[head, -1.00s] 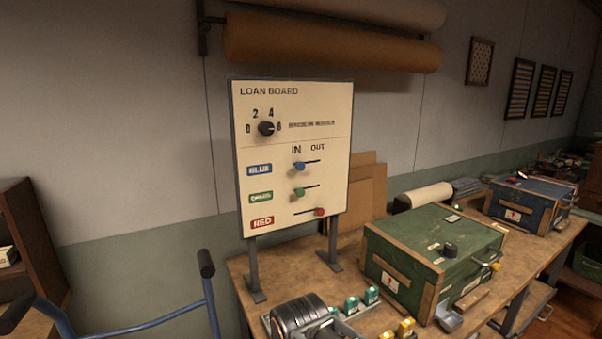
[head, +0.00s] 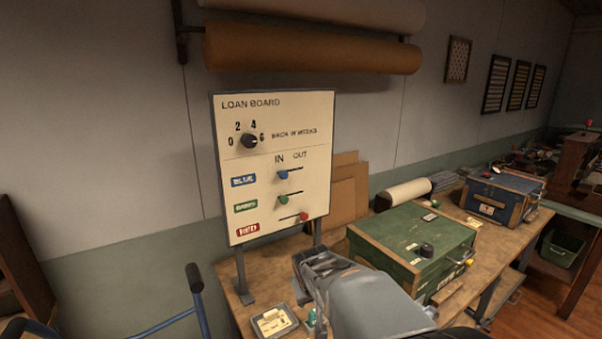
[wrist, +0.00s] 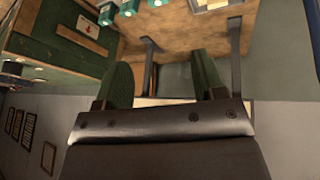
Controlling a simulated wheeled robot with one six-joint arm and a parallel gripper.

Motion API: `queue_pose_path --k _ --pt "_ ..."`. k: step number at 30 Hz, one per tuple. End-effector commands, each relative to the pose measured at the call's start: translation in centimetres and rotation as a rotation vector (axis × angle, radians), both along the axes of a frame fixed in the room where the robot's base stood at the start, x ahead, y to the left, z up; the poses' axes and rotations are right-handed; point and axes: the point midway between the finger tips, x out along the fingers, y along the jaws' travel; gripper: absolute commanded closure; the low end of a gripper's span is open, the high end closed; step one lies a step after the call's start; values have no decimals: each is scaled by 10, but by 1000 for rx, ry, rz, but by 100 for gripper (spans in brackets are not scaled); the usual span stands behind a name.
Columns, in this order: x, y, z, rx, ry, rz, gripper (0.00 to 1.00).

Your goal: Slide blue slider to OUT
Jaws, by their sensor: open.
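The loan board (head: 315,110) stands upright on two legs on the workbench. The blue slider (head: 283,175) sits at the left end of its slot, under IN; the slot runs right, under OUT. The green slider (head: 283,199) is also at the IN side, and the red slider (head: 303,217) is at the OUT side. In the wrist view my gripper (wrist: 161,75) is open and empty, its two fingers apart. In the head view my arm is below and right of the board; my fingertips cannot be made out there. The blue slider is not seen in the wrist view.
A green case (head: 400,235) and a blue case (head: 503,193) stand on the workbench (head: 258,325) to the right. A dial (head: 249,141) is on the board's upper part. A paper roll (head: 310,48) hangs above. Blue tubing (head: 205,300) is at lower left.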

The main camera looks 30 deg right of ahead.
Motion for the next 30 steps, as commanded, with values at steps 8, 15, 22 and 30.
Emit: queue_pose_path --k 8,15,22,30 --pt "104 -124 88 -231 -494 -5 36" --pt "164 -120 153 -203 -897 219 36" --pt "177 -87 192 -96 -1098 373 36" --pt "185 -79 198 -31 -1148 379 36"
